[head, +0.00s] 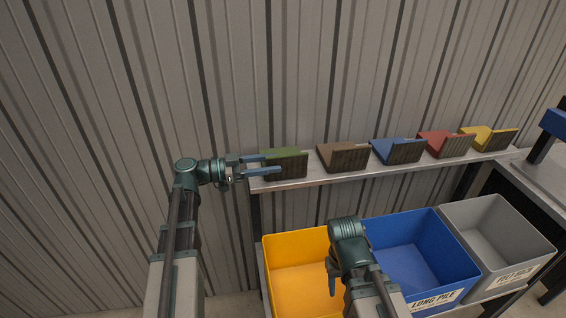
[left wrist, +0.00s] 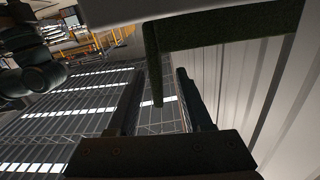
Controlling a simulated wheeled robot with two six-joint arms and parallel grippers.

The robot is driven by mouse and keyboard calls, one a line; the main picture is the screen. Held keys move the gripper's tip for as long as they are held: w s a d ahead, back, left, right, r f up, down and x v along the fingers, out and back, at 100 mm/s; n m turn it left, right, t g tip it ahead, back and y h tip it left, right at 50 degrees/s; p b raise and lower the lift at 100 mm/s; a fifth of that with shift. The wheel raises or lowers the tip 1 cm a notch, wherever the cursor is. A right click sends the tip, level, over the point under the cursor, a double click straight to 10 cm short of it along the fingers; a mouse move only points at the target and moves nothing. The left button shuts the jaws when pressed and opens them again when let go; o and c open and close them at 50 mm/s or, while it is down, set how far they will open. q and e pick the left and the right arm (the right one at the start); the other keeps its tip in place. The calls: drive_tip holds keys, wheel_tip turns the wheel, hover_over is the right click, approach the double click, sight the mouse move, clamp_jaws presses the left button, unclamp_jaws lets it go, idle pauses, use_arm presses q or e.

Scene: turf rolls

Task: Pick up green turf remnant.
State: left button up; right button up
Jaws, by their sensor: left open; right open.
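The green turf remnant (head: 290,166) is a folded, V-shaped piece at the left end of the shelf in the head view. My left gripper (head: 271,163) is open at its left end, with its blue-grey fingers reaching the piece. In the left wrist view one dark green leg of the remnant (left wrist: 154,65) shows between the two open fingers (left wrist: 158,88), with a gap to each side. Contact cannot be made out. My right gripper (head: 333,282) is low in front of the yellow bin, apart from the remnants, its fingers small and partly hidden.
The narrow shelf (head: 331,177) also holds brown (head: 343,157), blue (head: 396,151), red (head: 446,144) and yellow (head: 487,138) remnants. Below stand yellow (head: 293,245), blue (head: 408,245) and grey (head: 497,235) bins. A ribbed wall (head: 280,70) rises close behind the shelf.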

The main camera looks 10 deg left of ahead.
sight(287, 180)
use_arm(q)
drive_tip(key=shift+f+b+x, duration=0.2)
drive_tip(key=shift+x, duration=1.1)
drive_tip(key=shift+f+b+x, duration=0.15)
drive_tip(key=shift+f+x, duration=0.05)
drive_tip(key=shift+x, duration=1.15)
drive_tip(key=shift+s, duration=0.2)
clamp_jaws()
